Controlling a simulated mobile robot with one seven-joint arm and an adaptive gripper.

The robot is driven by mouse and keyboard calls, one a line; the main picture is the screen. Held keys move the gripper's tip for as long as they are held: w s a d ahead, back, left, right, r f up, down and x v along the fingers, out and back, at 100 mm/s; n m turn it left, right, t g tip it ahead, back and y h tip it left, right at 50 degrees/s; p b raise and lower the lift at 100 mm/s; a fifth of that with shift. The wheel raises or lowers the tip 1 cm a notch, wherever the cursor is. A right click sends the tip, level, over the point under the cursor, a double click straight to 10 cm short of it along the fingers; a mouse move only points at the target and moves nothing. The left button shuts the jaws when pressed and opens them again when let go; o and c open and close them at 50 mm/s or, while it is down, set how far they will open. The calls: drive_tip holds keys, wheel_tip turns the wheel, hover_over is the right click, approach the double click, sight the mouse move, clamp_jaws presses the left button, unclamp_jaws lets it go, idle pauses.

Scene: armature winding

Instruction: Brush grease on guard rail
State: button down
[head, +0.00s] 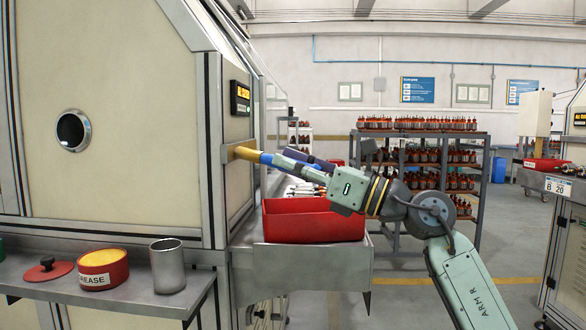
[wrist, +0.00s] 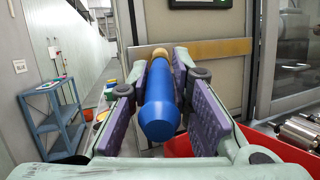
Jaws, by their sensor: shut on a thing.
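My gripper (head: 292,160) is shut on a brush with a blue handle (wrist: 160,105), which lies between its purple pads. The brush's tan tip (head: 246,154) points at the machine's side. In the wrist view a tan guard rail (wrist: 215,48) runs level across the machine front, and the brush tip overlaps it. The tip is at or very close to the rail; contact cannot be told for sure. The open grease pot (head: 103,280), red with yellow grease, stands on the metal shelf (head: 130,306) at lower left. Its red lid (head: 47,269) lies beside it.
A metal cup (head: 167,266) stands right of the grease pot. A red bin (head: 312,222) sits on a ledge just below my gripper. A rack of parts (head: 483,185) stands behind. A blue shelf cart (wrist: 55,120) is at left in the wrist view.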

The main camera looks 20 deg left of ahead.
drive_tip(key=s+b, duration=0.1)
drive_tip(key=s, duration=0.1)
drive_tip(key=s+d, duration=0.1)
drive_tip(key=s, duration=0.1)
drive_tip(key=shift+d+b, duration=0.1)
drive_tip(key=shift+b, duration=0.25)
drive_tip(key=shift+d, duration=0.1)
drive_tip(key=shift+w+d+p, duration=0.1)
drive_tip(key=shift+w+d, duration=0.15)
drive_tip(key=shift+d, duration=0.7)
drive_tip(key=shift+w+d+p, duration=0.15)
drive_tip(key=shift+w+d, duration=0.15)
drive_tip(key=shift+d, duration=0.6)
drive_tip(key=shift+w+d+p, duration=0.1)
drive_tip(key=shift+w+d, duration=0.15)
drive_tip(key=shift+d, duration=0.7)
drive_tip(key=d, duration=0.3)
drive_tip(key=shift+w, duration=0.4)
drive_tip(key=shift+a, duration=0.2)
drive_tip(key=s+a, duration=0.2)
drive_tip(key=a, duration=0.4)
drive_tip(key=shift+a+b, duration=0.4)
